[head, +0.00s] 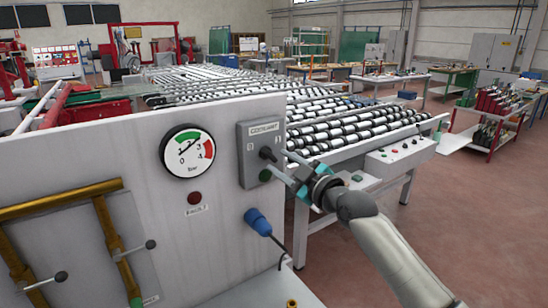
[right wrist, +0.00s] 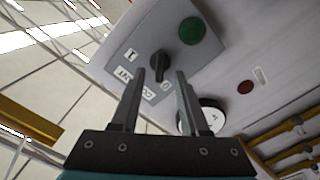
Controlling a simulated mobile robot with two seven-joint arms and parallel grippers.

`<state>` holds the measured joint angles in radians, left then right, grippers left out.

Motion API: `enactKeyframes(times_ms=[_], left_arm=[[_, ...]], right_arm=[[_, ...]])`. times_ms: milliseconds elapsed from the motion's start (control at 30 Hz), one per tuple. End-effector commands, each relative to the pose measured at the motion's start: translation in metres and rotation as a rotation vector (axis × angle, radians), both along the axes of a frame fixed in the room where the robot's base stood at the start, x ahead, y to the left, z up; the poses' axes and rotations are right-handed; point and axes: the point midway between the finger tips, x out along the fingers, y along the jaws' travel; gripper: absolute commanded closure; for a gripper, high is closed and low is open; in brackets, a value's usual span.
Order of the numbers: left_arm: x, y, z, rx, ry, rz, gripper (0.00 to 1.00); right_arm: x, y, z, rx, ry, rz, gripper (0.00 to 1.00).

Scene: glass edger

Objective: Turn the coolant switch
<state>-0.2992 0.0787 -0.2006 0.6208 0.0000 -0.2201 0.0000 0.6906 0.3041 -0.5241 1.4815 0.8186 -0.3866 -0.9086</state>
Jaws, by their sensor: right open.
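The coolant switch is a black rotary knob (head: 267,153) on a grey box (head: 246,176) fixed to the white machine panel. The box carries a COOLANT label and a green button or lamp below the knob. My right gripper (head: 278,167) is open in front of the box, at its right side. In the right wrist view the knob (right wrist: 161,64) lies between and just ahead of the two fingertips of my right gripper (right wrist: 160,75). I cannot tell whether the fingers touch it. Position marks 1 and 0 show beside it. My left gripper is out of view.
A pressure gauge (head: 187,151) and a red button (head: 194,198) are left of the box. A blue plug (head: 257,222) sticks out below it. Brass pipes (head: 60,200) are at the lower left.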

Motion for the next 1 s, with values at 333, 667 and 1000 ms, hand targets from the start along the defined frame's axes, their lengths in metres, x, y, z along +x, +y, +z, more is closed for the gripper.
enactKeyframes(times_ms=[333,667,1000], left_arm=[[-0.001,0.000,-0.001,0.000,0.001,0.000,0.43],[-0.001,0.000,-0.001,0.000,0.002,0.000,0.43],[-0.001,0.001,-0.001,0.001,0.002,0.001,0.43]], right_arm=[[0.025,0.018,0.000,0.001,0.000,0.001,0.55],[0.030,0.020,0.000,-0.001,-0.001,0.000,0.55],[0.029,0.020,0.000,0.000,0.000,0.000,0.81]])
